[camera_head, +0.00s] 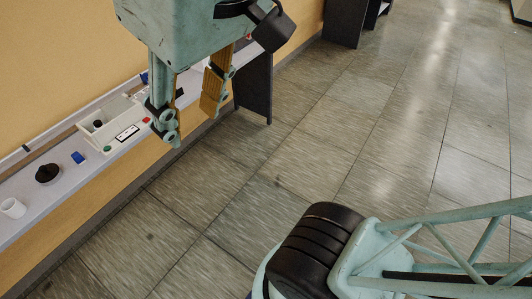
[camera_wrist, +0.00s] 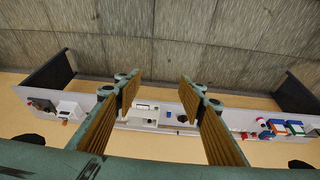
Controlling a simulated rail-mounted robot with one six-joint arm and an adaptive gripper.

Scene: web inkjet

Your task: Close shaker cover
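The shaker (camera_head: 113,140) appears to be the white box-shaped device on the bench. It has a small display, a red and a green button on its front, and a dark round item inside its open-looking top. It also shows between my fingers in the wrist view (camera_wrist: 140,115). I cannot clearly make out its cover or the cover's angle. My gripper (camera_head: 187,126) is open and empty, with its fingers pointing down. It overlaps the bench's right part in the head view. In the wrist view, my gripper (camera_wrist: 158,84) has its fingers wide apart.
The narrow bench (camera_head: 35,192) runs along a yellow wall. A blue item (camera_head: 77,157), a black round item (camera_head: 47,173) and a white cup (camera_head: 12,207) stand left of the shaker. Several coloured boxes (camera_wrist: 285,127) sit at the bench's other end. The tiled floor (camera_head: 330,125) is clear.

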